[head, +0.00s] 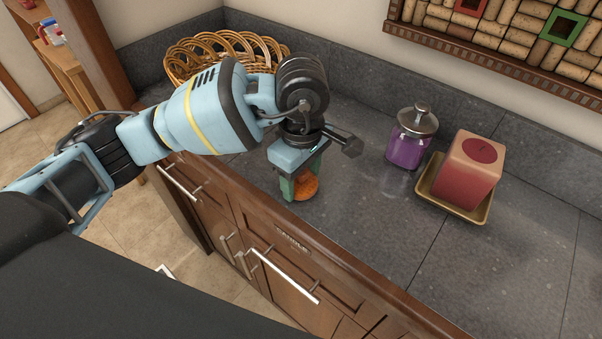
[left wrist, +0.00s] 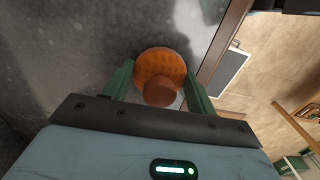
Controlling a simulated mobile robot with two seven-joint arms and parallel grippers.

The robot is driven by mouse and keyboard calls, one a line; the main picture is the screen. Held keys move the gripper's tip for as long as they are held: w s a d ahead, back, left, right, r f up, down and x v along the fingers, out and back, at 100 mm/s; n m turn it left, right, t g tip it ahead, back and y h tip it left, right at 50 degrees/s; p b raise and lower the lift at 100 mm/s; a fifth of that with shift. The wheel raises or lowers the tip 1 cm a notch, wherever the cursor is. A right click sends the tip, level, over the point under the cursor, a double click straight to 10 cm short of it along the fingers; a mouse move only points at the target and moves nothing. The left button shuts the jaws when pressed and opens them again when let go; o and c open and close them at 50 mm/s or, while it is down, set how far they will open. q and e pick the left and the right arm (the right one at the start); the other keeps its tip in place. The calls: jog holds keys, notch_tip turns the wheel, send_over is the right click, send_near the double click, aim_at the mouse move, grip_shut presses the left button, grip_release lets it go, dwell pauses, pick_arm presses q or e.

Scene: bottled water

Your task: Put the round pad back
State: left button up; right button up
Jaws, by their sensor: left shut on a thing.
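The round pad (head: 306,186) is orange-brown with a small knob. It is at the front edge of the grey counter, between the fingers of my left gripper (head: 301,187). In the left wrist view the pad (left wrist: 160,68) shows a textured round face and a knob (left wrist: 161,93) toward the gripper. The green fingers of my left gripper (left wrist: 159,83) are on both sides of it, shut on it. I cannot tell whether the pad touches the counter. My right gripper is not in view.
A wicker basket (head: 205,48) stands at the back left of the grey counter (head: 390,225). A purple jar (head: 405,148) with a metal lid stands to the right, beside a pink block (head: 470,170) on a tan tray (head: 453,199). The counter between is clear. Drawers (head: 290,240) are below.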

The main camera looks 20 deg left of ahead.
pick_arm(q)
jog(key=shift+f, duration=0.2)
jog(key=o, duration=1)
jog(key=shift+r, duration=0.1)
notch_tip(320, 180, up, 12)
jog(key=shift+r, duration=0.1)
